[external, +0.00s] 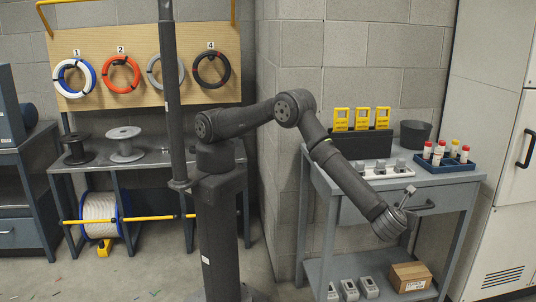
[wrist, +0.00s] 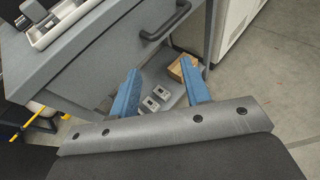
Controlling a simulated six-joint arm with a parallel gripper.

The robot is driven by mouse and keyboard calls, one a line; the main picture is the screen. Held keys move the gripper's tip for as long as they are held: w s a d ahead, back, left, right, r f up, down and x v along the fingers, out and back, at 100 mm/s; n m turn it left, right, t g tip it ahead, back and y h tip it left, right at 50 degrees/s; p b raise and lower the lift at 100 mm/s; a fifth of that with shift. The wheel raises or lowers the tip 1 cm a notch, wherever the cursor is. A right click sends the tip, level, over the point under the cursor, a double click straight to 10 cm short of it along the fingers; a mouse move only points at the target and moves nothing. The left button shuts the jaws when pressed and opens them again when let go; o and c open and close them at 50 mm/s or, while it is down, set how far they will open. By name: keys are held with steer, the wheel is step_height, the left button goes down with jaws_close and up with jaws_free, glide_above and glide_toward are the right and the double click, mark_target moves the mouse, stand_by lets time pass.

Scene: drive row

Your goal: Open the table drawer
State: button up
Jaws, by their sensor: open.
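The table drawer has a grey front (wrist: 105,58) that looks flush with the table, so it appears closed. Its dark bar handle (wrist: 166,22) shows in the wrist view, ahead of my fingers and above them in the picture. In the external view the handle (external: 424,206) is just right of my gripper (external: 408,192), which partly covers the drawer front. My gripper's two blue fingers (wrist: 160,84) are apart with nothing between them. They do not appear to touch the handle.
The table top (external: 437,181) carries yellow devices (external: 362,118), a dark cup (external: 415,134), a blue rack (external: 446,163) of bottles and a white strip of small parts. The lower shelf holds a cardboard box (external: 410,276) and grey devices (external: 349,290). A white cabinet (external: 508,190) stands close on the right.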

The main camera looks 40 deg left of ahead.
steer(key=shift+w+a+f+m, duration=0.15)
steer(key=shift+w+a+m, duration=0.05)
steer(key=shift+w+m, duration=0.25)
steer(key=m+h, duration=0.8)
steer(key=m, duration=0.8)
glide_toward(414, 208)
steer(key=x, duration=1)
steer(key=shift+w+d+f, duration=0.1)
steer(key=shift+w+d, duration=0.05)
steer(key=shift+w, duration=0.1)
jaws_close()
